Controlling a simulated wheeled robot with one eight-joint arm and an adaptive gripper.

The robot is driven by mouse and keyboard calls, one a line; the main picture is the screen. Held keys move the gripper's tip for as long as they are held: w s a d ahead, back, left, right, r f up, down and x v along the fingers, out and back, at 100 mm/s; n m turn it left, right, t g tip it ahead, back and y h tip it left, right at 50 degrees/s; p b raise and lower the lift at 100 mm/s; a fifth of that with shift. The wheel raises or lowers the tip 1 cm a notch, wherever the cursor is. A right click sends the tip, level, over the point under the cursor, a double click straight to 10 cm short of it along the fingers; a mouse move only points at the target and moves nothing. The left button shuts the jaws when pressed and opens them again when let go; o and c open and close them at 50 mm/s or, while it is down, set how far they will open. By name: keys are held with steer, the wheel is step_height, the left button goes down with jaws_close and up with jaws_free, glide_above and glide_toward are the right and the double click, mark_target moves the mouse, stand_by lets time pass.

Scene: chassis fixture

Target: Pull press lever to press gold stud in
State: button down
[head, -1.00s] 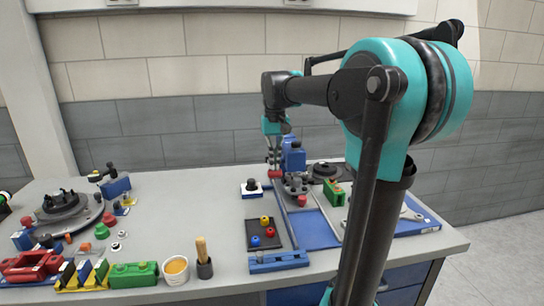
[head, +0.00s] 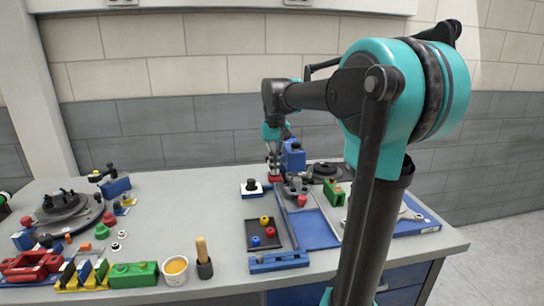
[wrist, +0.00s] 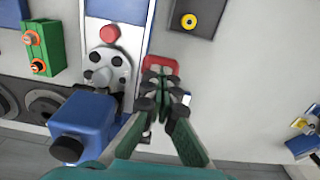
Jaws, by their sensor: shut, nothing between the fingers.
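The blue press (head: 293,158) stands at the back of the table; in the wrist view its blue body (wrist: 88,122) is at lower left. A red handle (wrist: 160,64) that looks like the press lever's grip lies just beyond my fingertips; it also shows in the head view (head: 275,179). My gripper (wrist: 160,88) is shut and empty, close to the handle; I cannot tell whether it touches. A grey round part (wrist: 107,72) with dark holes sits beside the press, left of my gripper. I cannot make out the gold stud.
A red knob (wrist: 110,33) stands beyond the round part. A green block (wrist: 40,48) with orange pieces is at left. A dark tray (head: 253,241) holds small coloured pieces.

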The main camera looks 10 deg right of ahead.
steer(key=shift+f, duration=0.1)
stand_by(0.3)
steer(key=shift+f, duration=0.8)
stand_by(0.5)
steer(key=shift+w+r, duration=0.1)
steer(key=shift+r, duration=2.35)
step_height(320, 180, up, 8)
steer(key=w, duration=0.1)
steer(key=shift+w, duration=0.15)
